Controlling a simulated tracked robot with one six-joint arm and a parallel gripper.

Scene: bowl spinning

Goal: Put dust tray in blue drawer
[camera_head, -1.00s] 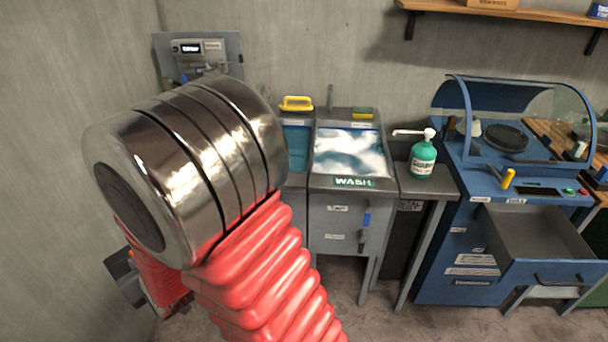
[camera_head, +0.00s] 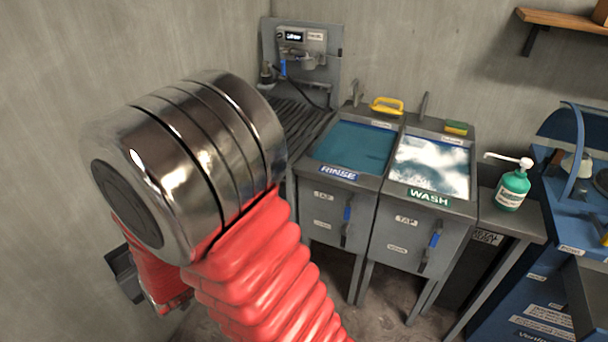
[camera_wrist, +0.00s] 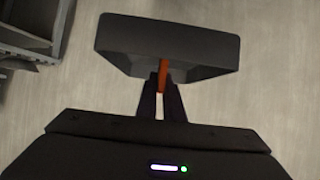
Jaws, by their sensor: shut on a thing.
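The dust tray (camera_wrist: 165,45) is a dark, shallow tray with sloped sides, seen in the wrist view. My gripper (camera_wrist: 162,88) is shut on its orange handle (camera_wrist: 163,72) and holds the tray out in front. The blue drawer (camera_head: 592,285) shows only in part at the right edge of the head view, in the blue machine (camera_head: 545,235). The picture's edge cuts off most of it.
A rinse tank (camera_head: 352,147) and a wash tank (camera_head: 432,165) stand against the back wall. A green pump bottle (camera_head: 512,188) sits on the bench right of them.

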